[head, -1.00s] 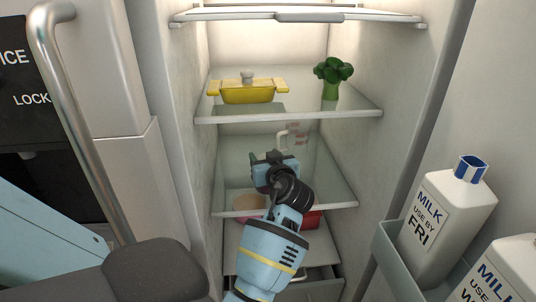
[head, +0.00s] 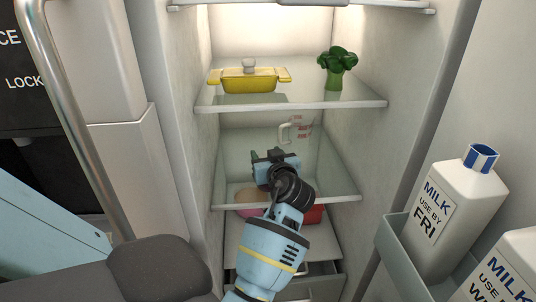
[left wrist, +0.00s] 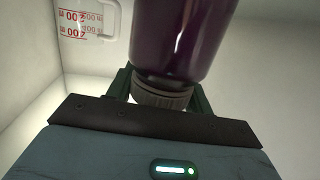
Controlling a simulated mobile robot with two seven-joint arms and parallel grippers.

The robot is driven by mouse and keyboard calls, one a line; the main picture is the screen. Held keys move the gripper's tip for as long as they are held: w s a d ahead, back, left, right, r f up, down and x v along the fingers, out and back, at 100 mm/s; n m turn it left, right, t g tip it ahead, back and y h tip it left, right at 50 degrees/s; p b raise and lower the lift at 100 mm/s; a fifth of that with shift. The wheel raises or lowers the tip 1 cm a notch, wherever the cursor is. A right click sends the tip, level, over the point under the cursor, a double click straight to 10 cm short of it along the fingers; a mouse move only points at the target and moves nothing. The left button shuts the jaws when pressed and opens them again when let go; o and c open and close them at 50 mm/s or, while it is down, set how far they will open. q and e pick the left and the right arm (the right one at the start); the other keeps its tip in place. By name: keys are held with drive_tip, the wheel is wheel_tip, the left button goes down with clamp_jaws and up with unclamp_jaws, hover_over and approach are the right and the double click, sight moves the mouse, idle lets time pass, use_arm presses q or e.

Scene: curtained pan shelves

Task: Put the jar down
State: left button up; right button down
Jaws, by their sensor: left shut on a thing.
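My left gripper (head: 275,160) reaches into the open fridge at the middle glass shelf (head: 325,190). In the left wrist view it is shut on the grey lid of a dark purple jar (left wrist: 185,40), with the green fingers either side of the lid. In the head view the jar is hidden behind my gripper. I cannot tell whether its base touches the shelf. My right gripper is not in view.
A clear measuring cup with red marks (head: 297,131) stands behind my gripper. A yellow pot (head: 248,82) and broccoli (head: 338,70) are on the shelf above. Pink (head: 249,212) and red (head: 314,214) things show below. Milk bottles (head: 455,215) fill the door rack at right.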

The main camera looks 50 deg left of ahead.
use_arm(q)
drive_tip(key=shift+f, duration=0.2)
idle(0.6)
drive_tip(key=o, duration=1.2)
drive_tip(key=shift+c, duration=0.2)
drive_tip(key=shift+o, duration=0.9)
drive_tip(key=shift+f, duration=0.1)
drive_tip(key=shift+d, duration=0.1)
drive_tip(key=b+v, duration=0.1)
drive_tip(key=v, duration=0.6)
drive_tip(key=shift+s+d, duration=0.25)
drive_tip(key=shift+c, duration=0.3)
